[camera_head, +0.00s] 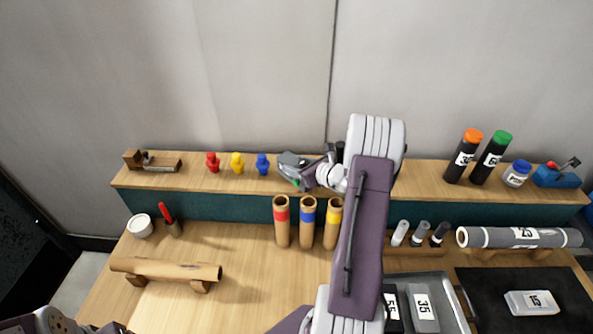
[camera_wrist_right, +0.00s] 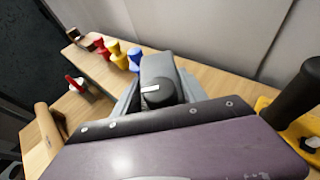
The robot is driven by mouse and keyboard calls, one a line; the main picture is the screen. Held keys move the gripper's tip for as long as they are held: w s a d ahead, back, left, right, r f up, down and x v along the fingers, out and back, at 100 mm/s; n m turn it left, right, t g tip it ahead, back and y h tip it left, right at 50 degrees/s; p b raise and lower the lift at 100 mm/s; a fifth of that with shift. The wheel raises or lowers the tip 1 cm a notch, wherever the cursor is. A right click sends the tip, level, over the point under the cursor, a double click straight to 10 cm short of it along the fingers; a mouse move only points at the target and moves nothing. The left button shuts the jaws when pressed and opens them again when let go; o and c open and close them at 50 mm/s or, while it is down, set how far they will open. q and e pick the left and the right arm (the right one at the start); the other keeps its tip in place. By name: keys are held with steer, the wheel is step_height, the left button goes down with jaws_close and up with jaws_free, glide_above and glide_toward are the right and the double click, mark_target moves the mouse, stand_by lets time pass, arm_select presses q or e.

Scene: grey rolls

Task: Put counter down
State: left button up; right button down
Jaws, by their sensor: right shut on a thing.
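My right gripper (camera_head: 300,170) reaches in over the raised wooden shelf, just right of the blue peg-like piece. I cannot tell whether the counter touches the shelf. Part of my left arm shows at the bottom left edge; its jaws cannot be made out.
Red (camera_head: 212,162), yellow (camera_head: 237,163) and blue (camera_head: 262,164) pieces stand left of the right gripper on the shelf (camera_head: 195,178). Three banded tubes (camera_head: 307,222) stand below it. Black bottles (camera_head: 462,157) stand at the right. Bare shelf lies between the small pieces and the wooden block (camera_head: 150,163).

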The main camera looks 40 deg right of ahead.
step_height(320, 180, down, 3)
steer(key=shift+w+r, duration=0.1)
steer(key=shift+r, duration=0.1)
steer(key=shift+w+d+f, duration=0.1)
steer(key=shift+w+f, duration=0.05)
steer(key=shift+w, duration=0.05)
steer(key=shift+s, duration=0.2)
steer(key=c, duration=1)
jaws_free()
steer(key=o, duration=0.4)
steer(key=shift+f, duration=0.1)
